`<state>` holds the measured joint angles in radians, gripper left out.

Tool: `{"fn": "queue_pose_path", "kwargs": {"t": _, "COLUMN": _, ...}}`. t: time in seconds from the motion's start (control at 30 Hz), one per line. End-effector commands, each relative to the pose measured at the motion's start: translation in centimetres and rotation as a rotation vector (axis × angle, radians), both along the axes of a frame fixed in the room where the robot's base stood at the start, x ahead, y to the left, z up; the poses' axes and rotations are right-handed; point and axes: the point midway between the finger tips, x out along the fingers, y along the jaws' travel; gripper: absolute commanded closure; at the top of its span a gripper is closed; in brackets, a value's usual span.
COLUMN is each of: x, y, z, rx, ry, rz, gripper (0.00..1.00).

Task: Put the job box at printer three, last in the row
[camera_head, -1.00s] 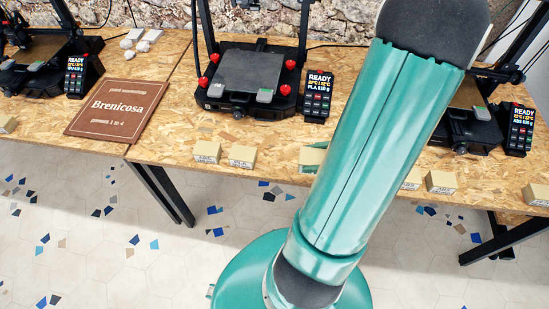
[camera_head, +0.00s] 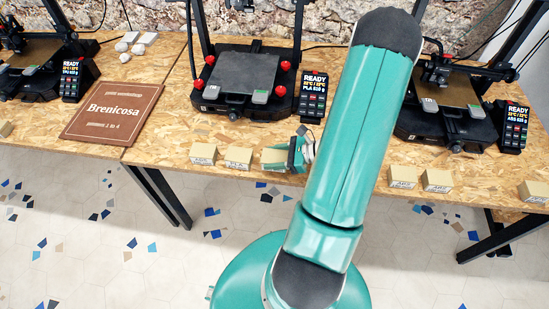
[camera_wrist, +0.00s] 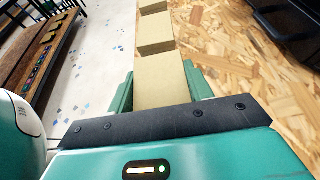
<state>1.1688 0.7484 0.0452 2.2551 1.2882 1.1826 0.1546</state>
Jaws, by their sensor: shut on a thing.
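In the head view my gripper (camera_head: 282,157) is at the front edge of the table, in front of the middle printer. It is shut on a tan job box (camera_head: 270,159), just right of two similar boxes. In the wrist view the held box (camera_wrist: 160,82) sits between my teal fingers, with two more boxes in line beyond it. I cannot tell whether the held box touches the table. The rightmost printer in view (camera_head: 452,122) has a display (camera_head: 514,126) reading READY and ABS. Its number is not readable.
Tan boxes (camera_head: 203,153) and (camera_head: 238,157) stand left of my gripper. Others (camera_head: 402,177), (camera_head: 437,180) and (camera_head: 533,191) line the edge by the right printer. The middle printer (camera_head: 242,82) shows PLA.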

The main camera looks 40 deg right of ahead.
Motion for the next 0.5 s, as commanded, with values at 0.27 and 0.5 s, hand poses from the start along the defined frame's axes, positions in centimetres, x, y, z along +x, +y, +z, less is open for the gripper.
{"fn": "queue_pose_path", "kwargs": {"t": 0.27, "x": -0.01, "y": 0.00, "z": -0.83, "rx": 0.000, "ry": -0.002, "rz": -0.001, "gripper": 0.75}}
{"fn": "queue_pose_path", "kwargs": {"t": 0.5, "x": -0.04, "y": 0.00, "z": -1.18, "rx": 0.000, "ry": 0.000, "rz": -0.001, "gripper": 0.43}}
